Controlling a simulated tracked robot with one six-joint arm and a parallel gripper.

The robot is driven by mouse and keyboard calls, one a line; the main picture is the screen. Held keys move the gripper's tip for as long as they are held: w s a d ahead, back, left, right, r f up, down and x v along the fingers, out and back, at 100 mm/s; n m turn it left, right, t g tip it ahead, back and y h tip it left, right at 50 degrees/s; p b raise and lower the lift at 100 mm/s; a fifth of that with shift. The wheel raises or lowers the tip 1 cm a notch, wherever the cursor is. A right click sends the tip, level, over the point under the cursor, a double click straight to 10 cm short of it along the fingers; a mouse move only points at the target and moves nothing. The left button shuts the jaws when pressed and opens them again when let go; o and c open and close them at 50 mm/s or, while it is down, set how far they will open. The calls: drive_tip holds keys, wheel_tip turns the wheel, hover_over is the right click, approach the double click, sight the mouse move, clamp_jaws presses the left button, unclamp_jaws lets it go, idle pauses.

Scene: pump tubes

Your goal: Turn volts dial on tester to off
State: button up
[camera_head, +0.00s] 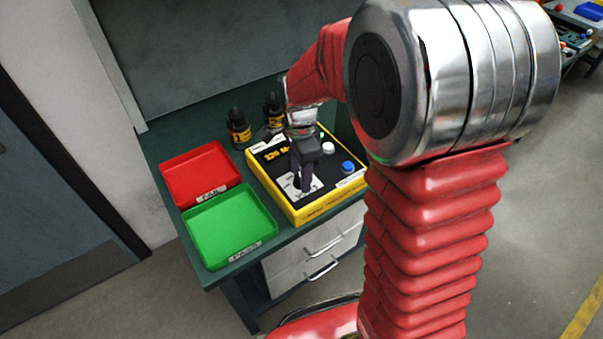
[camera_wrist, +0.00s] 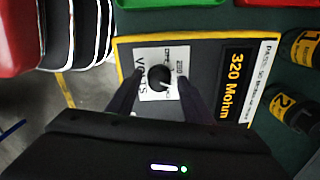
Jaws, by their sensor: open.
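The tester (camera_head: 318,211) is a yellow-edged box with a black top, on the green bench. Its volts dial (camera_wrist: 159,77) is a round black knob on a white label plate (camera_wrist: 151,53) marked VOLTS, OFF and 250. A pale pointer mark shows on the knob's lower right in the wrist view; I cannot tell which setting it marks. My gripper (camera_head: 304,187) points down over the dial and mostly hides it in the head view. In the wrist view my gripper (camera_wrist: 158,88) is open, one dark finger on each side of the dial; contact is unclear.
The tester's display (camera_wrist: 234,84) reads 320 Mohm. A white knob (camera_head: 328,148) and a blue knob (camera_head: 348,167) stand on its right side. A red tray (camera_head: 165,161) and a green PASS tray (camera_head: 188,224) lie left. Bottles (camera_head: 239,130) stand behind the tester.

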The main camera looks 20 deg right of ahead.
drive_tip(key=shift+f, duration=0.25)
drive_tip(key=shift+c, duration=0.5)
drive_tip(key=c, duration=1)
